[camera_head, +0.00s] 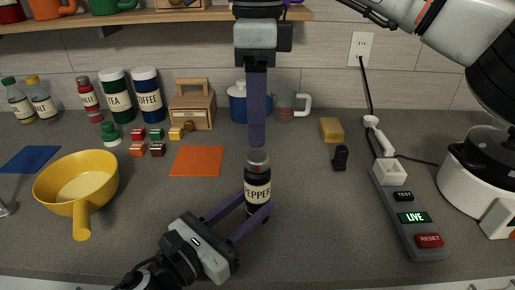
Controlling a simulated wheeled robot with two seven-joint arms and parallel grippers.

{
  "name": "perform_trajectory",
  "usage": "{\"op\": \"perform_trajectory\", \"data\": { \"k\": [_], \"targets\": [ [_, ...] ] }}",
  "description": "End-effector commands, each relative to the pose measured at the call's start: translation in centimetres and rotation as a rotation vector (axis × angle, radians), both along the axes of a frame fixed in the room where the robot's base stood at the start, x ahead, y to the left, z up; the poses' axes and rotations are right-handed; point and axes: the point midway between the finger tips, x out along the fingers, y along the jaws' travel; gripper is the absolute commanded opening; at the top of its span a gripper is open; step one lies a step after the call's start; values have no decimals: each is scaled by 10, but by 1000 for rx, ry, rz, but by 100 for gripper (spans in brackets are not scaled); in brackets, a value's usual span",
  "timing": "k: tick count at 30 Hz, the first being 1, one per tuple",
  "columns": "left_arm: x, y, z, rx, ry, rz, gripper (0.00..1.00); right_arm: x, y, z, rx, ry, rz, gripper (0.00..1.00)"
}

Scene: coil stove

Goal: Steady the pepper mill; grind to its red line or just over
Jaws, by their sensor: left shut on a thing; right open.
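The pepper mill (257,190) stands upright on the grey counter, dark with a cream PEPPER label. A small red mark (257,168) shows on its upper part, below the grey top (258,157). My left gripper (256,212) comes from the lower left and is shut on the lower body of the mill, one finger on each side. My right gripper (257,142) points straight down above the mill. It is open, and its fingers line up in this view, so the gap between them is hidden. Its fingertips appear just above the mill's top.
A yellow pan (78,178) stands at left, with an orange mat (197,161) behind the mill's left. A power strip (408,212) reading LIVE and a white cooker (472,190) are at right. A small black object (340,158) stands right of the mill. Canisters and jars line the back.

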Motion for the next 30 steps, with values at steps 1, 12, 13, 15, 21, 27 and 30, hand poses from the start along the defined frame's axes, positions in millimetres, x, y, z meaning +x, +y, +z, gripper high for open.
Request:
{"op": "perform_trajectory", "data": {
  "k": [1,12,13,15,21,27,30],
  "targets": [
    [0,0,0,-1,-1,0,14,-1,-1,-12,-1,3,1,51],
    [0,0,0,-1,-1,0,14,0,0,-64,2,1,0,51],
    [0,0,0,-1,-1,0,14,0,0,-66,2,1,0,51],
    [0,0,0,-1,-1,0,14,0,0,-68,2,1,0,51],
    [0,0,0,-1,-1,0,14,0,0,-69,3,0,0,51],
    [0,0,0,-1,-1,0,14,0,0,-69,2,0,0,29],
    [0,0,0,-1,-1,0,14,0,0,-69,2,0,0,12]
  ]
}}
